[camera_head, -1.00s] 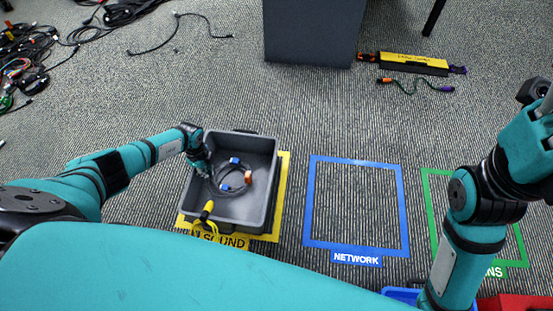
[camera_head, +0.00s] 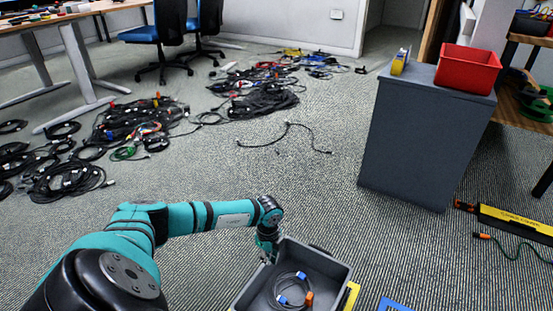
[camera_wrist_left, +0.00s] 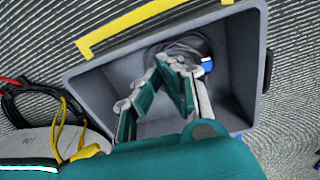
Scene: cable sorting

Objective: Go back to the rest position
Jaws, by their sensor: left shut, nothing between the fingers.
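My left gripper (camera_head: 267,250) is at the left rim of a grey bin (camera_head: 239,299) in the head view. In the left wrist view my left gripper (camera_wrist_left: 177,62) is shut and empty, its fingers over the inside of the bin (camera_wrist_left: 240,40). A coiled dark cable (camera_head: 275,285) with blue and orange connectors lies in the bin; in the wrist view the cable (camera_wrist_left: 185,45) is partly hidden behind the fingers. My right gripper does not show.
Yellow tape (camera_head: 352,296) edges the bin, and blue tape (camera_head: 392,305) lies to its right. A grey cabinet (camera_head: 420,140) carries a red bin (camera_head: 467,70). Cable piles (camera_head: 130,125) cover the floor at the upper left.

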